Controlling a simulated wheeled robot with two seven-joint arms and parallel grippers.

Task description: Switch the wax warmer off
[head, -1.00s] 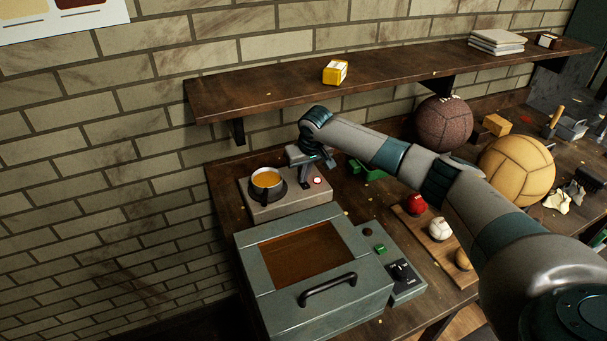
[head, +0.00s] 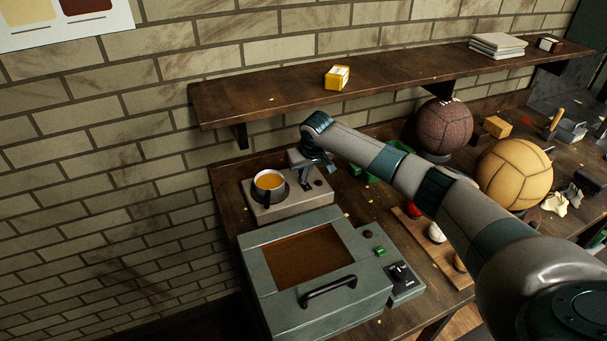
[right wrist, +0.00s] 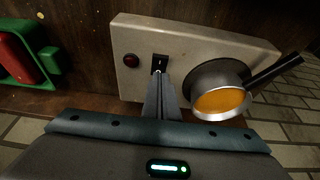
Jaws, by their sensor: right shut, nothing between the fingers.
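The wax warmer (head: 290,209) is a beige box on the bench. Beside the lamp is a small black rocker switch (right wrist: 160,62). My right gripper (head: 306,183) is over the warmer, to the right of the pot. In the right wrist view its shut, empty fingers (right wrist: 159,80) point at the switch, with the tips at its lower edge. My left gripper is out of view.
A grey-green box with a brown window and handle (head: 329,291) stands in front of the warmer. A green and red object (right wrist: 28,58) lies beside it. A shelf (head: 290,91) runs above. A brown ball (head: 445,128) and a tan ball (head: 514,174) stand to the right.

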